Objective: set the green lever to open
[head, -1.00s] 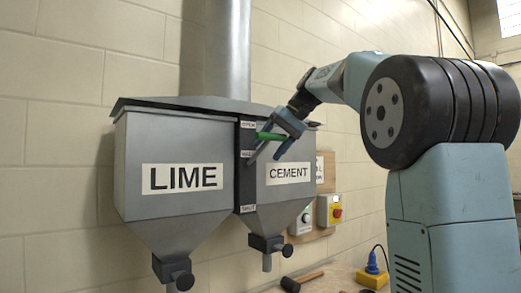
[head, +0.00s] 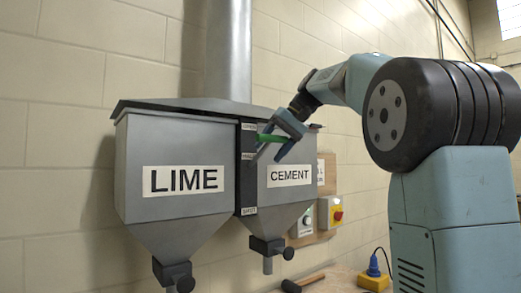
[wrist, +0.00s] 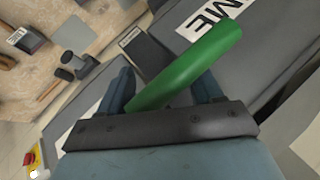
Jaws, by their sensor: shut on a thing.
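The green lever (head: 270,138) sticks out from a dark upright strip (head: 248,182) between the two grey hoppers. It stands near the strip's upper end, just below the top small label (head: 249,127); the small labels are too small to read surely. My gripper (head: 272,155) is shut on the lever, with a finger on either side of it. In the wrist view the lever (wrist: 187,68) runs slantwise between the blue fingers of my gripper (wrist: 165,88), its round end pointing up right. The lever's foot is hidden.
The LIME hopper (head: 140,215) and CEMENT hopper (head: 285,215) hang on a block wall. Right of them is a board (head: 327,180) with a grey control box and a yellow box (head: 330,210) with a red button. A mallet (head: 300,282) and a blue-yellow plug (head: 373,272) lie below.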

